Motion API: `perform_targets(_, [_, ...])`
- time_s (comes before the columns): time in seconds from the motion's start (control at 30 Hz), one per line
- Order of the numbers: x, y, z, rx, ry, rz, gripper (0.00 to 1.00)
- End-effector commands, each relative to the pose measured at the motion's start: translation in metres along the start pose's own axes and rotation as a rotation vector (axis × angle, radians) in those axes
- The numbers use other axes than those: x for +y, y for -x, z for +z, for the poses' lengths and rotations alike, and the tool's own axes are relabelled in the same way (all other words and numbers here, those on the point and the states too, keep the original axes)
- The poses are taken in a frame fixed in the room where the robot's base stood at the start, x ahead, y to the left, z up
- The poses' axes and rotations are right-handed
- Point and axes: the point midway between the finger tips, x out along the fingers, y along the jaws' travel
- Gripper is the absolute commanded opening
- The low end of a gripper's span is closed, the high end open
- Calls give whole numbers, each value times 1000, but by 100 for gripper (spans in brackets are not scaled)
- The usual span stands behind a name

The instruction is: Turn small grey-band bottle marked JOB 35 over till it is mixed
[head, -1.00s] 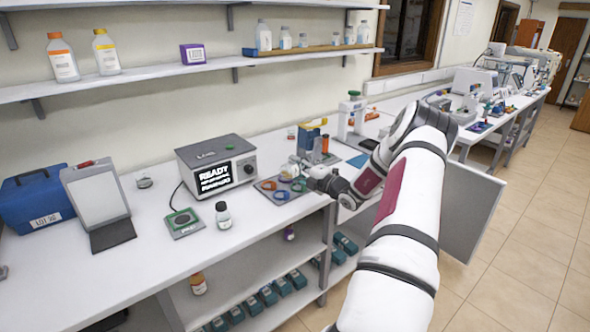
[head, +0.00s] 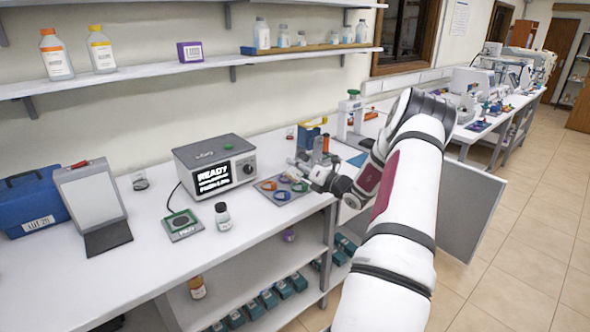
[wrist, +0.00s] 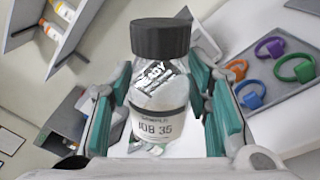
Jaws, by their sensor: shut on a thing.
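The small bottle (wrist: 160,97) marked JOB 35 fills the middle of the wrist view. It is clear, with a black cap (wrist: 160,38) and a pale label under a dark grey band. My gripper (wrist: 165,110) is shut on its sides, one green-padded finger on each side. The room looks tilted behind the bottle in this view. In the head view my gripper (head: 300,163) is above the bench beside the READY box, and the held bottle is hard to make out there. Whether its contents are mixed cannot be told.
The READY box (head: 215,165) stands left of my gripper. A tray (head: 268,196) of coloured rings lies just below it. Another dark-capped bottle (head: 223,217) stands by a green-edged plate (head: 182,224). A blue-and-yellow item (head: 310,133) stands close behind.

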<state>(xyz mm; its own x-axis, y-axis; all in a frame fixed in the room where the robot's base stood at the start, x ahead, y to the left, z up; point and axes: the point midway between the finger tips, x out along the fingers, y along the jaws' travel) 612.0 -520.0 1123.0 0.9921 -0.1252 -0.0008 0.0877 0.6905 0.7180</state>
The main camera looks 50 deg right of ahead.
Motion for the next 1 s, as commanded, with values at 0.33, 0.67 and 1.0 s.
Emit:
perform_targets(0.33, [0,0,0,-1,204,1,17])
perform_targets(0.67, [-1,-3,0,-1,356,0,17])
perform_targets(1.0, [-1,-2,-1,-2,774,0,17])
